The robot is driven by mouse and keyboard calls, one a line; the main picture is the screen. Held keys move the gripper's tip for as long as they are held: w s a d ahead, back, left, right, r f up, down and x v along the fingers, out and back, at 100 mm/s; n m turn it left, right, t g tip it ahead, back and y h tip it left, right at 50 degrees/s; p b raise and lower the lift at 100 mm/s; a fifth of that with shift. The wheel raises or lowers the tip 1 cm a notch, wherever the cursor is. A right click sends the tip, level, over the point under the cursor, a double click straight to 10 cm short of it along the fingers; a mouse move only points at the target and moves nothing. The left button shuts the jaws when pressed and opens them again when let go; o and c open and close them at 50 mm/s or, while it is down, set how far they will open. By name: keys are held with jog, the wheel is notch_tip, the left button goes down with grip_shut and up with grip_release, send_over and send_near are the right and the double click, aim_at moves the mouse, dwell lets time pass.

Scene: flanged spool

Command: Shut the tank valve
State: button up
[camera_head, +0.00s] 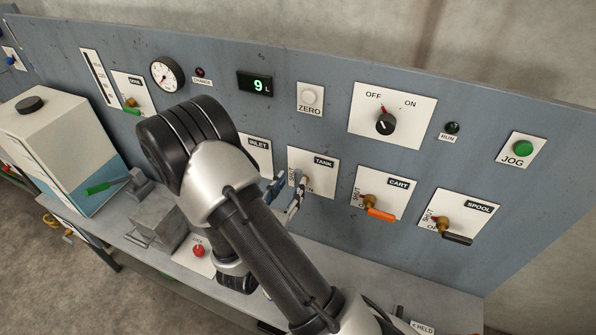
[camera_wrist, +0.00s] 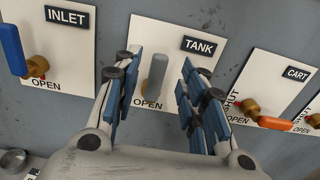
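The TANK plate (camera_head: 325,177) is on the panel, right of my arm. In the wrist view its label (camera_wrist: 199,46) is at the upper right and the word OPEN is at the lower left. The tank valve's grey lever (camera_wrist: 156,76) stands roughly upright in that view. My gripper (camera_wrist: 158,72) is open, with one blue-padded finger on each side of the lever and gaps visible between. In the head view my gripper (camera_head: 283,188) is in front of the TANK plate, and the lever is mostly hidden. The valve body is not clear in either view.
The blue INLET lever (camera_wrist: 12,48) is to the left and the orange CART lever (camera_head: 381,214) to the right. A black SPOOL lever (camera_head: 457,239) is farther right. A red button (camera_head: 198,250) is on the bench below. The digital display (camera_head: 255,84) reads 9 L.

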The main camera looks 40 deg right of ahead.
aim_at(297, 175)
jog(key=x, duration=0.6)
jog(key=shift+a, duration=0.1)
jog(key=shift+c, duration=0.3)
jog(key=shift+s, duration=0.1)
grip_shut()
